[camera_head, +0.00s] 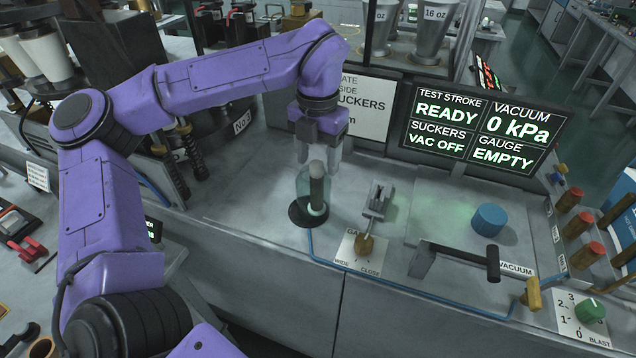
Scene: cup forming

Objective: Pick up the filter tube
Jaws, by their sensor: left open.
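The filter tube (317,185) looks like a grey upright cylinder inside a clear greenish sleeve. It stands on a round black base (297,216) on the grey bench, left of the centre. My left gripper (320,158) points down just above it, with its pale fingers apart near the tube's top. I cannot tell whether the fingers touch the tube. My right gripper is not in view.
A small metal gauge clamp (377,200) stands right of the tube, with a brass knob (364,245) in front. A black lever (455,258) and a blue cylinder (489,220) are further right. The status screen (483,128) reads READY, VAC OFF, 0 kPa and EMPTY.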

